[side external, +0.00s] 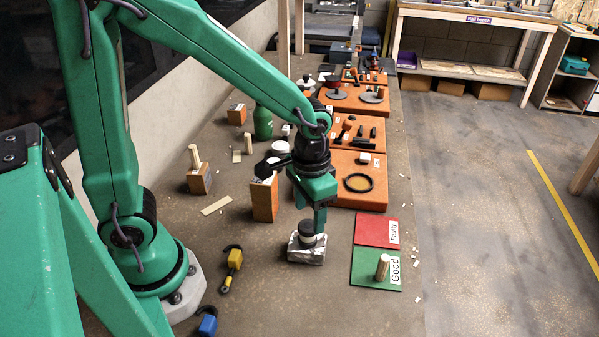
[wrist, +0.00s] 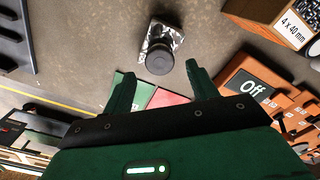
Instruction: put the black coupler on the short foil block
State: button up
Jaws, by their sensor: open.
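The short foil block (side external: 306,252) sits on the bench below my gripper, its silver sides crinkled. The black coupler (side external: 306,238) stands upright on top of it, its round top showing. In the wrist view the foil block (wrist: 153,32) is partly hidden behind the coupler (wrist: 159,60). My gripper (side external: 319,222) is just above and to the right of the coupler in the side view. In the wrist view my gripper (wrist: 158,68) is open, with nothing held; the coupler appears in the gap near the fingertips, apart from both fingers.
A green Good mat (side external: 366,276) bears a wooden peg (side external: 382,267); a red Faulty mat (side external: 371,231) adjoins it. An orange-sided wooden block (side external: 263,199) stands close behind left. A yellow-and-black piece (side external: 234,259) lies left.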

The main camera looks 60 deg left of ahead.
aim_at(308, 225)
jog(key=shift+r, duration=3)
jog(key=s+a+r+n+t, duration=0.1)
jog(key=s+a+r+t, duration=0.4)
jog(key=s+a+r, duration=0.3)
jog(key=shift+t, duration=0.3)
